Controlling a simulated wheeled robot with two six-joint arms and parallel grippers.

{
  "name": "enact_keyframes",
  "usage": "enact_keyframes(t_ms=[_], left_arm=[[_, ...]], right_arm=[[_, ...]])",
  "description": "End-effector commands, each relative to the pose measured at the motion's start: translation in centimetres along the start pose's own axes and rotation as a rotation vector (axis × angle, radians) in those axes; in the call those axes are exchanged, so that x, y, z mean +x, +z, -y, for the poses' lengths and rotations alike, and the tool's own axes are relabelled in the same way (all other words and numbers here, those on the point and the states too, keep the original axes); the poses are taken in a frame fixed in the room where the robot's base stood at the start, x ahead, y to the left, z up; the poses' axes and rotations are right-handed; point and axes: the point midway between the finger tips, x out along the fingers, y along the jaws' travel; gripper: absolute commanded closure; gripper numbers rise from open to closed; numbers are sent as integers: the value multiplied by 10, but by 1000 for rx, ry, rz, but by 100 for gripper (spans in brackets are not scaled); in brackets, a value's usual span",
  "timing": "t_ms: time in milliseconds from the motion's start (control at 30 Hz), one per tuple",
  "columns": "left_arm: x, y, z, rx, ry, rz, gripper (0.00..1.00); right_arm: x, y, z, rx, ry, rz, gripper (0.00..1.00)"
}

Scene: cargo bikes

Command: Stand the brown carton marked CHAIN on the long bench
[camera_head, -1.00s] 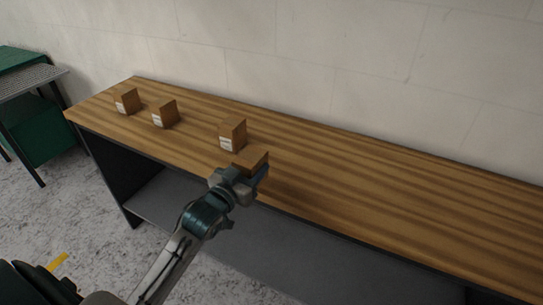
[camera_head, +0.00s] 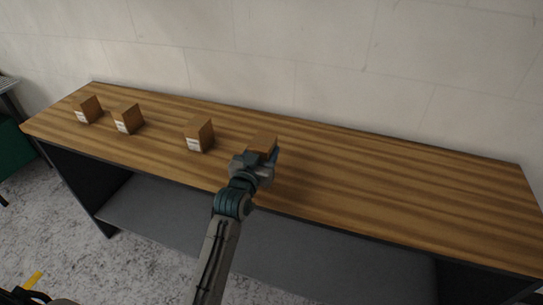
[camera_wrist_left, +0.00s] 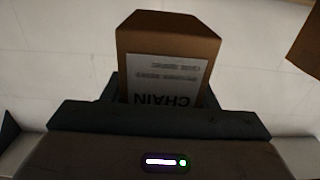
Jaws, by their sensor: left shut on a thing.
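The brown carton marked CHAIN (camera_head: 263,142) is held in my left gripper (camera_head: 262,160), over the front half of the long bench (camera_head: 400,195). In the left wrist view the carton (camera_wrist_left: 168,45) sits between the two fingers, its white label facing the camera with CHAIN upside down in the picture. The gripper hides the carton's lower part in the head view, so I cannot tell whether it touches the bench top. My right gripper is out of view.
Three similar cartons with white labels stand on the bench to the left: the nearest (camera_head: 199,135), the middle one (camera_head: 127,118) and the farthest (camera_head: 87,109). The bench top right of my gripper is clear. A pale wall (camera_head: 300,60) runs behind.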

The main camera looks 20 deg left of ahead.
Motion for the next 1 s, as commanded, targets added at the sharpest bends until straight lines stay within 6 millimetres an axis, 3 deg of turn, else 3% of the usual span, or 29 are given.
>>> enact_keyframes(t_ms=[200,500,867,900,1000], left_arm=[[16,2,-21,0,0,-1,76],[16,35,-21,1,-1,0,76],[16,40,-21,1,-1,-1,76],[16,40,-21,1,-1,0,40],[16,40,-21,1,-1,0,26]], right_arm=[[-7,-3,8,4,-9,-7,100],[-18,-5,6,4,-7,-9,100],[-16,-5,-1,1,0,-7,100],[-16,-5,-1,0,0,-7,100],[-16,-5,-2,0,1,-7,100]])
